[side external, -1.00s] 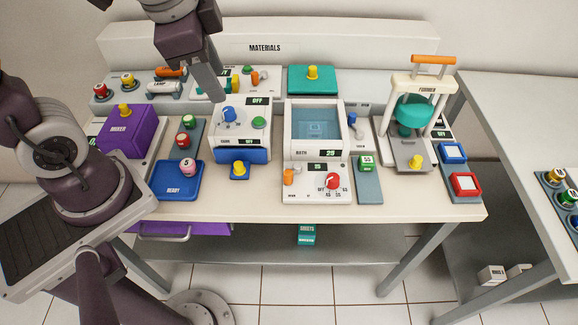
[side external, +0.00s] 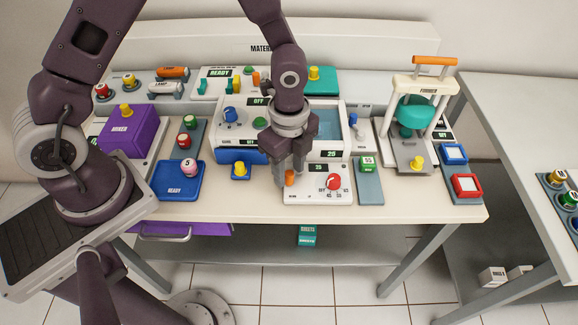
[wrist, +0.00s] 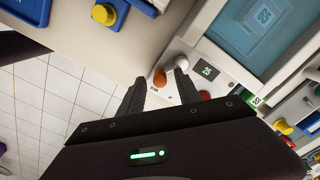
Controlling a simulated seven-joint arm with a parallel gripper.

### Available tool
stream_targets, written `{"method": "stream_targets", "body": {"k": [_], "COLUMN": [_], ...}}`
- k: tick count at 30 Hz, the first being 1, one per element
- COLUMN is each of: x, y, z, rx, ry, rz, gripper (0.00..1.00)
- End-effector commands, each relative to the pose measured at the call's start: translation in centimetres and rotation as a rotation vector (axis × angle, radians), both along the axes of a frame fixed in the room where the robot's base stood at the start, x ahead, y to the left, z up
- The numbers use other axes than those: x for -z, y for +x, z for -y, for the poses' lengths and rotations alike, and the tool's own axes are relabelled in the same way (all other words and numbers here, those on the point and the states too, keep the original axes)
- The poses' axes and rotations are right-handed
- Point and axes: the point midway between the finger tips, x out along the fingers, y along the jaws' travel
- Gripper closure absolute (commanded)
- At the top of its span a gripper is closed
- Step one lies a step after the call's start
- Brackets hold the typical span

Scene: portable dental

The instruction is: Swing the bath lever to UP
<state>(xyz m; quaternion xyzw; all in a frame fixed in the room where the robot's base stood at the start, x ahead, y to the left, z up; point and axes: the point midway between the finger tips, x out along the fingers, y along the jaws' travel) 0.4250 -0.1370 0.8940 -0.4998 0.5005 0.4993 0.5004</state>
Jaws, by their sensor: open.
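The white bath (side external: 331,103) stands at the middle of the table, with water in its basin and a front panel (side external: 315,192). An orange-tipped lever (side external: 289,178) is at the left of that panel; its orange end also shows in the wrist view (wrist: 160,77), beside a white knob (wrist: 181,61). I cannot read a position marking by it. My gripper (side external: 288,174) points down over the lever. In the wrist view its open fingers (wrist: 160,82) lie on either side of the orange end; I cannot tell whether they touch it. My arm hides the bath's left side.
A red dial (side external: 333,182) sits right of the lever on the same panel. A green block on a grey pad (side external: 369,187) is further right. A yellow knob (side external: 240,170) and a blue READY tray (side external: 180,187) are left. The table's front strip is clear.

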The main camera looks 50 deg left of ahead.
Motion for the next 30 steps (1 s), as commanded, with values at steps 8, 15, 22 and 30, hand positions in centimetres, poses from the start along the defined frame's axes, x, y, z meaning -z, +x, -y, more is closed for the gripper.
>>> {"method": "stream_targets", "body": {"k": [8, 15, 22, 30], "x": [-0.04, -0.06, -0.08, -0.1], "y": [0.0, 0.0, 0.04, 0.32], "z": [-0.02, -0.02, 0.1, 0.76], "rx": [-0.001, -0.001, -0.035, -0.205], "ry": [0.0, 0.001, 0.001, 0.001], "rz": [0.0, 0.0, 0.0, 0.001], "gripper": [0.83, 1.0, 1.0, 1.0]}}
